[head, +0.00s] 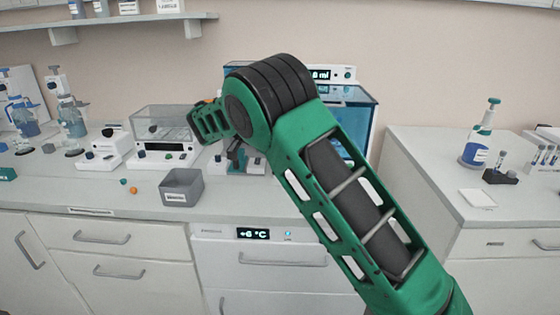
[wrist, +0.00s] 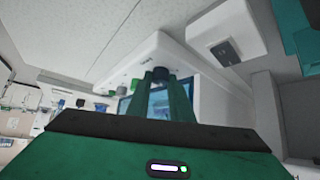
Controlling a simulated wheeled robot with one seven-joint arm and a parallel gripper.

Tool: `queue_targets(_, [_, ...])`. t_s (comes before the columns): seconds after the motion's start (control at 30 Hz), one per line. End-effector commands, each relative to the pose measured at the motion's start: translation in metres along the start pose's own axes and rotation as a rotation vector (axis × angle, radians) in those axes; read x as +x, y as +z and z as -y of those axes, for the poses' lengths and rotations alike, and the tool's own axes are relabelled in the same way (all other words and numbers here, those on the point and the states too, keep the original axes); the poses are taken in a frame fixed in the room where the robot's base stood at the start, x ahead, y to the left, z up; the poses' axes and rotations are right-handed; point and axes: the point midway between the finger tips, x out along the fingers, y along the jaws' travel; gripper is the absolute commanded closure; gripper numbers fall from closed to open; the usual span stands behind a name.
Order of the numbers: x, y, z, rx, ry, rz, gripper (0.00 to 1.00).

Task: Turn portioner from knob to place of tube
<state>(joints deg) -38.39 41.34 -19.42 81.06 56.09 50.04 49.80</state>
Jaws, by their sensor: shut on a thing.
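The portioner, a white machine with blue see-through panels and a display reading "6 ml" (head: 368,95), stands at the back of the bench, largely hidden behind my arm. In the wrist view its white body (wrist: 150,50) is seen close up and tilted. My gripper (wrist: 161,82) is shut, its green fingers close together on a small dark knob (wrist: 160,73) at the machine's lower edge. A green knob (wrist: 137,85) is just left of the fingers.
A grey bin (head: 183,187) stands at the bench's front edge. A clear-lidded device (head: 165,135) and a white balance-like device (head: 103,148) stand to the left. A right-hand bench holds a pump bottle (head: 478,140) and a small tube rack (head: 500,176).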

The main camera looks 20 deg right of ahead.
Motion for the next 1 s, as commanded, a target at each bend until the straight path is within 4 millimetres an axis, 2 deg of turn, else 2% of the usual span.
queue_targets(0.07, [-0.0046,0.0047,0.0077,0.021,0.011,0.003,1.0])
queue_targets(0.4, [-0.0044,0.0026,0.0095,0.098,0.087,0.001,1.0])
queue_targets(0.93, [-0.0029,-0.0016,0.009,0.115,0.101,0.0,1.0])
queue_targets(0.97, [-0.0031,-0.0015,0.009,0.115,0.101,0.0,0.72])
queue_targets(1.0, [-0.0032,-0.0014,0.0088,0.116,0.102,0.0,0.62])
